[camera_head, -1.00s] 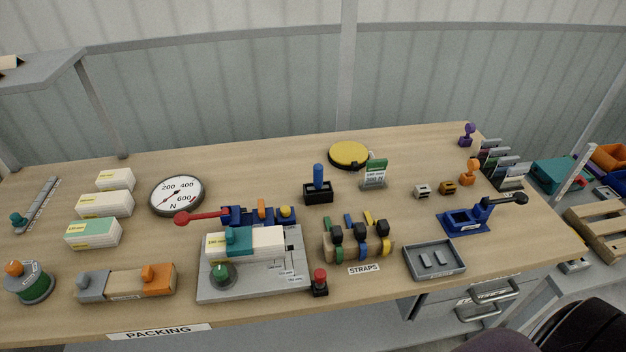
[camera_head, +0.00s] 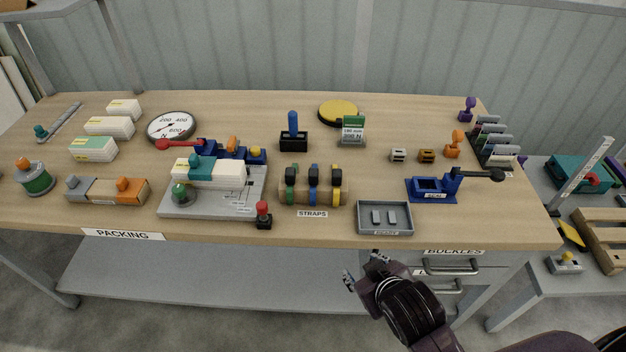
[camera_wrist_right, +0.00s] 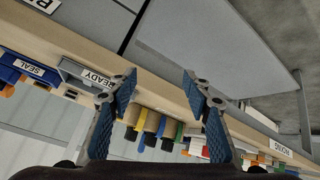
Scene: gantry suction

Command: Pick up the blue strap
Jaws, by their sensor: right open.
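The blue strap (camera_head: 315,197) is the middle one of three coiled straps in the wooden holder (camera_head: 287,203) behind the STRAPS label, between a green and a yellow strap, each with a black top. In the right wrist view the straps appear between and beyond the fingers, with a blue one (camera_wrist_right: 151,140) among them. My right gripper (camera_head: 361,270) is in front of and below the table's front edge, apart from the straps. It is open and empty, its two blue-padded fingers (camera_wrist_right: 161,88) spread wide. My left gripper is out of view.
A grey tray (camera_head: 385,232) with two small pieces lies right of the holder. A red-topped button (camera_head: 263,214) and a grey fixture board (camera_head: 215,212) stand to the left. A blue SEAL tool (camera_head: 431,196) is at right. Drawers (camera_head: 450,267) are below the table edge.

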